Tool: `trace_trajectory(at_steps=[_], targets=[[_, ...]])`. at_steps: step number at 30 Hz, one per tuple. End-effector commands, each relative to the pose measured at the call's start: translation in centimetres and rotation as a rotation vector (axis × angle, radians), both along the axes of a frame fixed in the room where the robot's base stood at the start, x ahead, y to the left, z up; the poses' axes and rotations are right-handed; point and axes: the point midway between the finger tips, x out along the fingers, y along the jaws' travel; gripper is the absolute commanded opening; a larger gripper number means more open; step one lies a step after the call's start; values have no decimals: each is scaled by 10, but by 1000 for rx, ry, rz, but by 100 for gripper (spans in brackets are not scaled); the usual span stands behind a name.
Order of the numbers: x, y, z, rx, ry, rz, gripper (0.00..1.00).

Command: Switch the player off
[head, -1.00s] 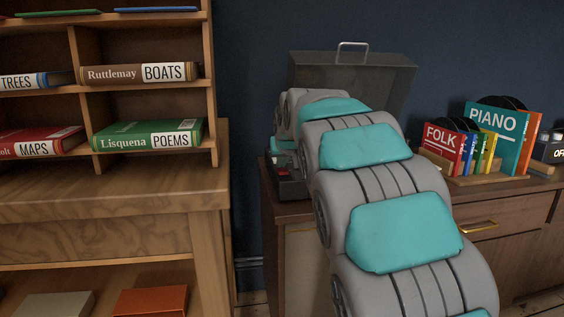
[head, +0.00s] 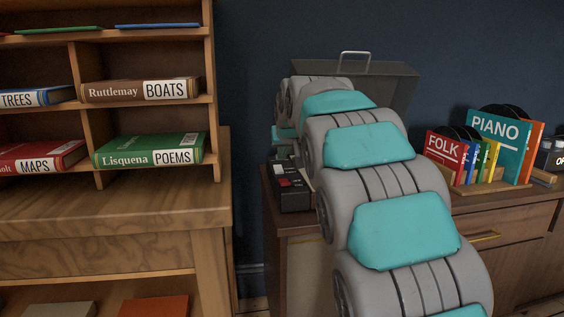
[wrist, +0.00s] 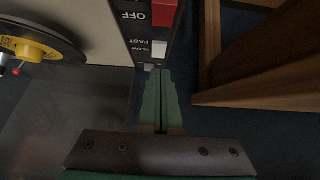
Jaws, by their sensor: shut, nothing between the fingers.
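The player is largely hidden behind my arm in the head view; its dark lid (head: 396,88) stands raised and its dark control strip (head: 291,188) shows to the left of the arm. In the wrist view the strip carries a red switch (wrist: 164,13) beside the word OFF, and a pale slider (wrist: 159,48) beside FAST and SLOW. A record with a yellow centre (wrist: 30,48) lies at the left. My gripper (wrist: 160,72) is shut and empty, its green fingertips close to the strip's end below the slider. Contact cannot be told.
A wooden bookshelf (head: 212,110) stands left of the player, with a narrow gap between. Its wood shows close on the right in the wrist view (wrist: 262,85).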

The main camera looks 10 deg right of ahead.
Motion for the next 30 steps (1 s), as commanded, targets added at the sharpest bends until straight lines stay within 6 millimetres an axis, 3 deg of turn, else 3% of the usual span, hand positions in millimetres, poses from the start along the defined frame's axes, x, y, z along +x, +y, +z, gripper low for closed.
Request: trace_trajectory(at_steps=[6,12,19,30], targets=[[-30,0,37,0,-2,0,0],[-48,0,62,0,-3,0,0],[-56,0,70,0,2,0,0],[-60,-1,66,1,13,-2,0]])
